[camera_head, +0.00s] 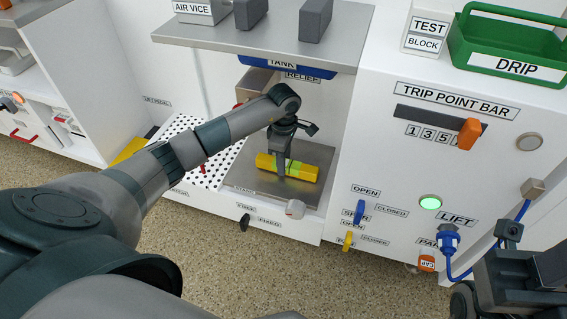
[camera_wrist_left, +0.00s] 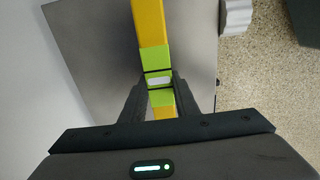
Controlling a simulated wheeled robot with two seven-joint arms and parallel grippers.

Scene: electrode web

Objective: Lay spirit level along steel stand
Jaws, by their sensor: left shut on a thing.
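The spirit level (camera_head: 305,171) is a yellow bar with a lime-green middle and a pale vial. It lies roughly level over the grey steel stand (camera_head: 244,177), running left to right; I cannot tell whether it touches the plate. My left gripper (camera_head: 281,176) points down and is shut on the level's middle. In the left wrist view the fingers (camera_wrist_left: 160,95) clasp the green part of the level (camera_wrist_left: 150,25), with the plate (camera_wrist_left: 85,60) behind. My right gripper (camera_head: 482,298) is partly in view at the lower right, its fingers unclear.
A grey shelf (camera_head: 250,36) with dark blocks overhangs the bay. A perforated white plate (camera_head: 190,150) lies left of the stand. A pale knob (camera_head: 295,209) sits at the stand's front edge. The white panel (camera_head: 370,150) with labelled controls closes off the right side.

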